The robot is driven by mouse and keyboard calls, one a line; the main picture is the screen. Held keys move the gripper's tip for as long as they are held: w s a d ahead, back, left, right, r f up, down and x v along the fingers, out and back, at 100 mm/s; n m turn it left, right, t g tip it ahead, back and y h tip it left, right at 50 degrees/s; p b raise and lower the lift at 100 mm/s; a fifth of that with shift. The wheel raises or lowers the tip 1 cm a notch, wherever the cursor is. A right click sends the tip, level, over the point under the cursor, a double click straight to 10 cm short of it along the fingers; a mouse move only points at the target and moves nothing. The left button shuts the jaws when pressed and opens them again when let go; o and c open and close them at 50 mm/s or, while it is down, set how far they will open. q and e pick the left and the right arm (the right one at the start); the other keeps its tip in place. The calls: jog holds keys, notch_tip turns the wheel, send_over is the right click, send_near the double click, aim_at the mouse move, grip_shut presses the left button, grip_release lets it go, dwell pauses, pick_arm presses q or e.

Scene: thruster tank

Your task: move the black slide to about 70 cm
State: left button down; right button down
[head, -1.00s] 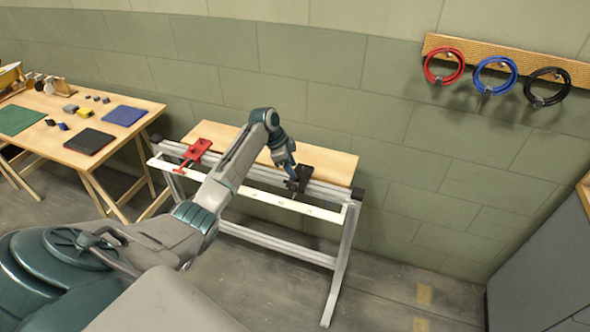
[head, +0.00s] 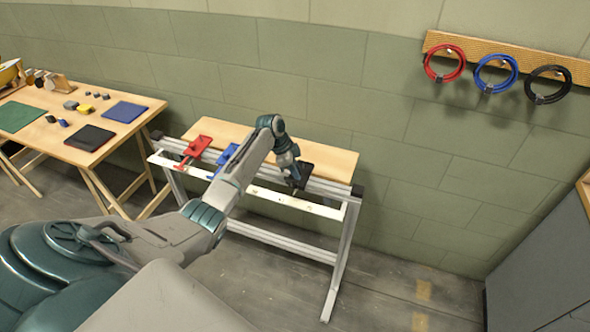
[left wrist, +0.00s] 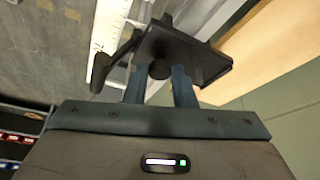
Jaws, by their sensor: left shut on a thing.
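The black slide (head: 306,172) sits on the rail toward the right end of the bench, partly hidden by my left gripper. My left gripper (head: 291,177) is at the slide's front left side. In the left wrist view, its two fingers (left wrist: 156,85) are shut on the round knob of the black slide (left wrist: 188,50), one finger on each side. A white scale strip (head: 265,195) runs along the front of the rail; its numbers are too small to read. It also shows in the left wrist view (left wrist: 107,35). My right gripper is not in view.
A red slide (head: 197,146) and a blue slide (head: 226,154) sit farther left on the rail. A wooden table (head: 60,140) with mats and small blocks stands at the left. Red, blue and black coils hang on the wall at the right.

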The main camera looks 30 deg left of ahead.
pick_arm(q)
jog(key=w+d, duration=0.1)
jog(key=d, duration=0.6)
jog(key=shift+w+p, duration=0.35)
jog(key=shift+p, duration=0.1)
jog(key=shift+a, duration=0.15)
jog(key=c, duration=1.2)
grip_release()
jog(key=b+v, duration=0.2)
jog(key=v, duration=0.9)
jog(key=shift+b, duration=0.3)
